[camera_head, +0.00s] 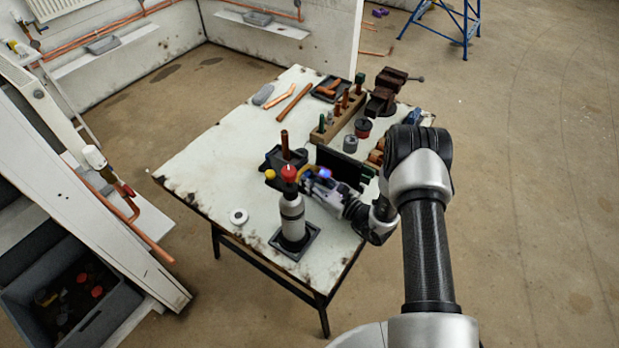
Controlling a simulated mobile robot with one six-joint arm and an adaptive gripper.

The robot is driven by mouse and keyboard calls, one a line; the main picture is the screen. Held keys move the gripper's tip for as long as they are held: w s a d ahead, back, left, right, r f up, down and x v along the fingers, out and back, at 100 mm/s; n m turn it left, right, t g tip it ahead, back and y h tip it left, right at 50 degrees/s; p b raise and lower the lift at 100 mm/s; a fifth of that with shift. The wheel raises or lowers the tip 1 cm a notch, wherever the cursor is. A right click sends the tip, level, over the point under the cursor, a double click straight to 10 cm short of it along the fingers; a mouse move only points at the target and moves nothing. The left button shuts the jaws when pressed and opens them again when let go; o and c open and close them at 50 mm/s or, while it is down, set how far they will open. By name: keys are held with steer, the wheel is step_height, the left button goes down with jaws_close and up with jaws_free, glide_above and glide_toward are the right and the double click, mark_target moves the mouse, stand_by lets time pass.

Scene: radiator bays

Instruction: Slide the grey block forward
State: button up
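The clearest match for the grey block is a small grey rounded piece (263,94) lying flat near the far left edge of the white worktable (215,165). My gripper (292,178) is over the near part of the table, well apart from that piece. It reaches in from the right, close to the red top of a grey-white bottle (292,215). The fingertips are small and partly hidden by the bottle top and dark parts around it. I cannot tell whether they are open or shut, or touching the bottle.
A dark holder with an upright copper pipe (284,146) stands behind the bottle. A white ring (239,216) lies left of it. A wooden rack (340,118), a vise (387,92) and tins crowd the right side. The table's left part is mostly clear.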

jaws_close()
steer(key=shift+s, duration=0.1)
steer(key=v, duration=0.4)
steer(key=w+d+v, duration=0.1)
steer(key=v, duration=0.8)
steer(key=shift+d+p, duration=0.3)
steer(key=shift+d, duration=0.4)
steer(key=shift+f, duration=0.1)
steer(key=shift+s, duration=0.1)
